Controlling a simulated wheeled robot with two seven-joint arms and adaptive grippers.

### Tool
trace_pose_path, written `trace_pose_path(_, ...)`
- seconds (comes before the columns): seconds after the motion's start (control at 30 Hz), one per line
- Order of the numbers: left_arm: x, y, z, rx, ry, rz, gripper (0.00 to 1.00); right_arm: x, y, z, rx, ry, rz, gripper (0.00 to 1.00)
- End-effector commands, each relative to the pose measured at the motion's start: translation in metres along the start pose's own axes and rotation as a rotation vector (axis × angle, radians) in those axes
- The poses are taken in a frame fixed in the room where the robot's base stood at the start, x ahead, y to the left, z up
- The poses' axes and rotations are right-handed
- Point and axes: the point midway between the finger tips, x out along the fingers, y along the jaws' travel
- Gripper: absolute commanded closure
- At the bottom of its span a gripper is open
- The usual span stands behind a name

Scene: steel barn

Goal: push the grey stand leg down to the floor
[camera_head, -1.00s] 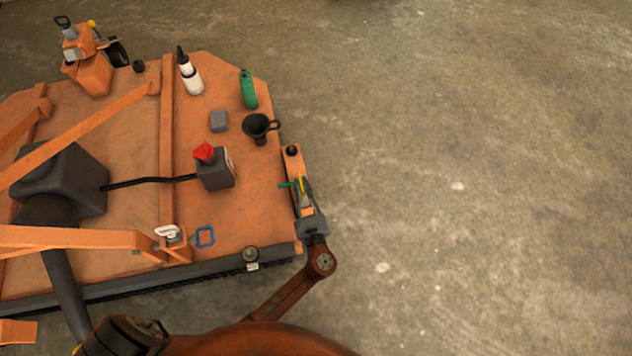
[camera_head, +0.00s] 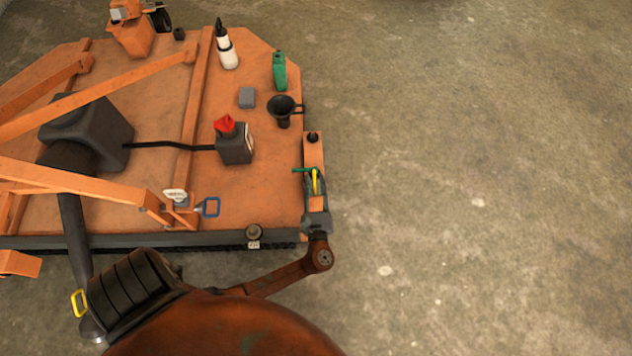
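An orange bracket (camera_head: 314,152) with a black knob stands at the right edge of the orange deck. A green rod (camera_head: 303,170) and a yellow piece (camera_head: 315,181) show just below it. The finger gap and any contact are too small to make out.
On the deck (camera_head: 170,110) stand a red-capped dark can (camera_head: 235,145), a black funnel (camera_head: 284,109), a green bottle (camera_head: 279,70), a white bottle (camera_head: 227,50) and a grey box (camera_head: 247,97). The concrete floor (camera_head: 480,180) to the right is clear.

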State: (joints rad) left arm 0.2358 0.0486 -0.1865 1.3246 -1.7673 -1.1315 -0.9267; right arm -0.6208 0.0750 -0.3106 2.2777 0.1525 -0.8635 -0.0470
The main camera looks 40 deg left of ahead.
Motion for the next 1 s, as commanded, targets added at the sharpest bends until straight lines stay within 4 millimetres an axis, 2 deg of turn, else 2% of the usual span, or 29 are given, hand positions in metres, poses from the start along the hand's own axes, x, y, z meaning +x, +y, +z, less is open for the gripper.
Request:
trace_pose_path(0.23,0.001,0.000,0.002,0.000,-0.003,0.001,0.73,0.000,0.000,0.000,0.000,0.000,0.000,0.60)
trace_pose_path(0.37,-0.005,-0.001,0.001,0.000,-0.002,-0.001,0.73,-0.001,0.000,0.001,0.000,-0.002,0.001,0.60)
trace_pose_path(0.73,-0.061,-0.001,0.000,0.001,-0.001,-0.001,0.73,-0.001,0.000,0.000,0.000,-0.001,0.000,0.60)
trace_pose_path(1.0,-0.075,-0.001,0.001,0.000,-0.002,0.001,0.73,-0.001,0.000,0.000,0.000,-0.001,0.000,0.60)
